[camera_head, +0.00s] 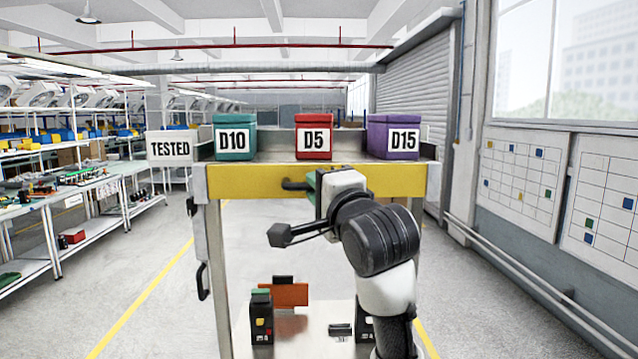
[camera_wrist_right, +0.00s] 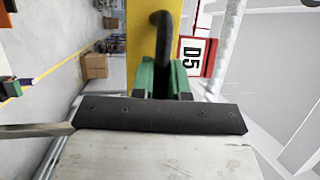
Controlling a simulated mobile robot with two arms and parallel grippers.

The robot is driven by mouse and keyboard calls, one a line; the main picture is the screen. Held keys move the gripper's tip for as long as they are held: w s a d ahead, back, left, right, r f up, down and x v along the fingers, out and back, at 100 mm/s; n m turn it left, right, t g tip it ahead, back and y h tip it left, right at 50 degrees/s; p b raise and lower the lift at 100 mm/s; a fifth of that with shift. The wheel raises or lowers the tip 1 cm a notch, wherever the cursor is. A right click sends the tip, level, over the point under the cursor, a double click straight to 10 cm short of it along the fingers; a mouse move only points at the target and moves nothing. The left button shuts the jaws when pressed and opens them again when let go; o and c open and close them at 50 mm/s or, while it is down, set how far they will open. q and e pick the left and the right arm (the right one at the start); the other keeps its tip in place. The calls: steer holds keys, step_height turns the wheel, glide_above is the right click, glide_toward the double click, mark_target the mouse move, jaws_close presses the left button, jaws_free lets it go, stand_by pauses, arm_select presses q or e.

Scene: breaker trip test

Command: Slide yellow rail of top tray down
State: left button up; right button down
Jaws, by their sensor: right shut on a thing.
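The yellow rail (camera_head: 385,180) runs across the front of the top tray (camera_head: 273,148), below the bins. A black handle (camera_head: 293,184) sits on the rail near its middle. My right gripper (camera_head: 313,187), with green fingers, is at the handle. In the right wrist view, the fingers (camera_wrist_right: 165,80) are shut around one end of the black handle (camera_wrist_right: 163,40), with the yellow rail (camera_wrist_right: 142,18) behind it. The gripper and arm hide part of the rail in the head view. My left gripper is not in view.
On the top tray stand a teal D10 bin (camera_head: 234,137), a red D5 bin (camera_head: 314,137) and a purple D15 bin (camera_head: 392,137). A TESTED box (camera_head: 170,147) is at the left. Below are a lower shelf (camera_head: 310,340), a breaker unit (camera_head: 261,318) and an orange piece (camera_head: 290,294).

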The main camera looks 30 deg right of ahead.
steer(key=shift+w+a+f, duration=0.1)
steer(key=shift+w+f, duration=0.05)
steer(key=shift+f, duration=0.3)
steer(key=c, duration=1.4)
jaws_free()
steer(key=shift+o, duration=1.3)
steer(key=shift+r, duration=0.1)
steer(key=b+v, duration=0.3)
steer(key=v, duration=0.7)
steer(key=shift+s, duration=0.45)
